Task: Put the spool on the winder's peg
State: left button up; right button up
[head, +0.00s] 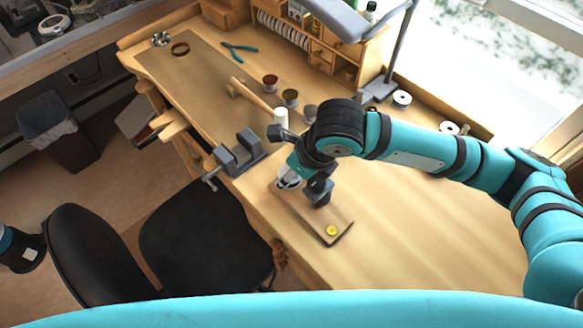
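A flat wooden board (336,213) with a yellow disc (332,230) at its near end lies on the bench and looks like the winder's base. My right gripper (298,184) reaches down over the board's far end. A small white and dark round thing (288,182), perhaps the spool, shows at the gripper's fingers. My own gripper and arm partly cover it, so I cannot tell if it is held. The peg cannot be made out. Two white spools (401,99) (448,128) stand at the back right by the window. My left gripper is not in view.
A dark vise (238,154) sits on the bench's left edge. A mallet (255,99), several small pots (290,97) and green pliers (239,48) lie farther back. A lamp (378,90) stands behind. The bench right of the board is clear. A black chair (195,235) stands in front.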

jog(key=shift+f, duration=0.6)
jog(key=shift+s+d+f+b, duration=0.15)
jog(key=shift+s+f+b, duration=0.15)
jog(key=shift+f+b, duration=0.3)
jog(key=o, duration=1.2)
jog(key=shift+f, duration=0.1)
jog(key=v, duration=1.3)
jog(key=shift+w+a+r, duration=0.25)
jog(key=shift+w+r, duration=0.05)
jog(key=shift+r, duration=0.15)
